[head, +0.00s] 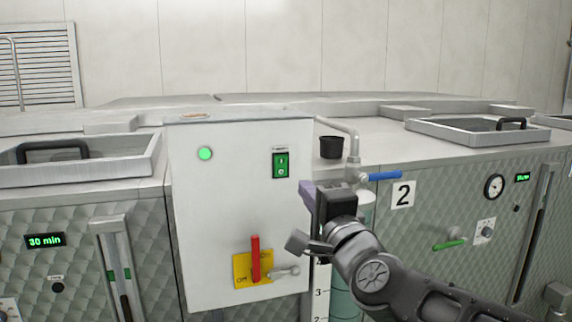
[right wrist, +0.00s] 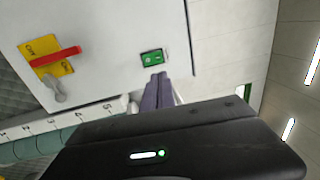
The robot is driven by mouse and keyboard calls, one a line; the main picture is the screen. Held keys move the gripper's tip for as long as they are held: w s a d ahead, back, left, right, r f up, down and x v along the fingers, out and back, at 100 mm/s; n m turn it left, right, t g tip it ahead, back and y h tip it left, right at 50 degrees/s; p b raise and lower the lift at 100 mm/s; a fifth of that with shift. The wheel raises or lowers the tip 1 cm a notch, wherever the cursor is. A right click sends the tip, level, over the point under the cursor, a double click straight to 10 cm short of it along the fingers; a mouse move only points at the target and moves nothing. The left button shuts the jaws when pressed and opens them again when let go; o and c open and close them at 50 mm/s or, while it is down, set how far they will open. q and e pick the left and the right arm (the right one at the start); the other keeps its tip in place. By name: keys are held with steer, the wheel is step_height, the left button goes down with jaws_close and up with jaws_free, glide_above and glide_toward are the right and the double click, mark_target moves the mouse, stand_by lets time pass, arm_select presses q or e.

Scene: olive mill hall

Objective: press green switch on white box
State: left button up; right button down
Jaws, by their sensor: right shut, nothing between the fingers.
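The white box (head: 220,225) stands in the middle of the head view, its front face toward me. The green switch (head: 280,165) is a small rocker in a dark frame at the upper right of that face. It also shows in the right wrist view (right wrist: 152,57), just beyond the fingertips. My right gripper (head: 306,190) is shut and empty, in front of the box's right edge and below the switch in the head view. In the right wrist view its purple-grey fingers (right wrist: 158,77) point toward the switch; I cannot tell whether they touch it. My left gripper is not in view.
A round green lamp (head: 205,154) glows on the box's upper left. A red lever (head: 255,258) on a yellow plate (head: 241,270) sticks out low on the box. A black cup (head: 331,147) and a blue-handled valve (head: 385,176) are to the right. Metal tanks flank the box.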

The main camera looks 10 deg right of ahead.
mark_target(282, 158)
steer(key=w+p, duration=0.1)
steer(key=w, duration=0.3)
steer(key=w+r+p, duration=0.1)
steer(key=w, duration=0.3)
steer(key=w+p, duration=0.1)
steer(key=w, duration=0.3)
steer(key=shift+w+a+r+p, duration=0.2)
steer(key=shift+a+r+p, duration=0.1)
steer(key=shift+a+r, duration=0.05)
steer(key=shift+w, duration=0.35)
steer(key=shift+w, duration=0.2)
